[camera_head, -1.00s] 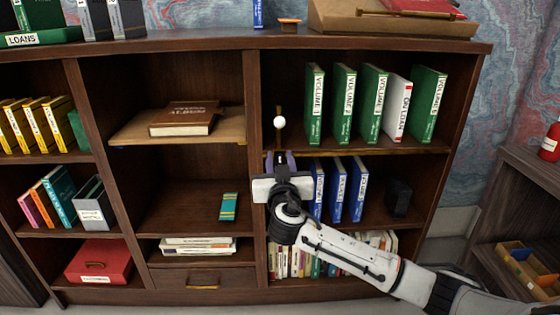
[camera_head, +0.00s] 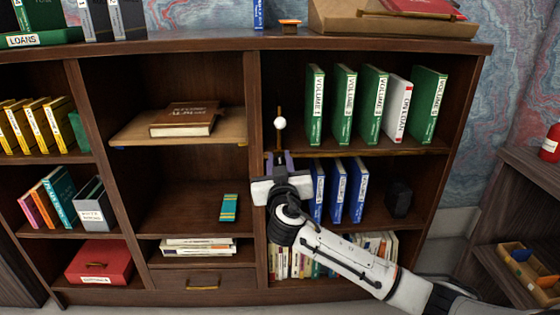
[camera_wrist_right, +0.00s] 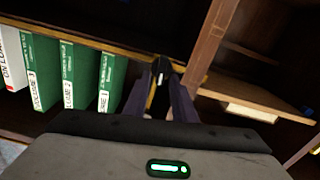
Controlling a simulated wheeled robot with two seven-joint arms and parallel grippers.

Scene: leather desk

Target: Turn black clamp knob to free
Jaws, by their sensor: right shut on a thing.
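The black clamp knob (camera_wrist_right: 160,70) shows in the right wrist view as a small dark piece with a white mark, between the fingertips. My right gripper (camera_head: 280,157) is shut on it at the front edge of the shelf, just left of the green volumes. It also shows in the right wrist view (camera_wrist_right: 162,80), where its two purple-grey fingers flank the knob. The fingers hide most of the knob in the head view. A thin brass rod with a white ball (camera_head: 280,123) stands just above the fingertips. My left gripper does not show.
Green binders (camera_head: 374,103) stand on the shelf to the right of the gripper. Blue binders (camera_head: 338,191) stand below, close to my right wrist. The upright divider (camera_head: 253,115) is close on the left. A wooden board (camera_head: 175,135) bears a brown album.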

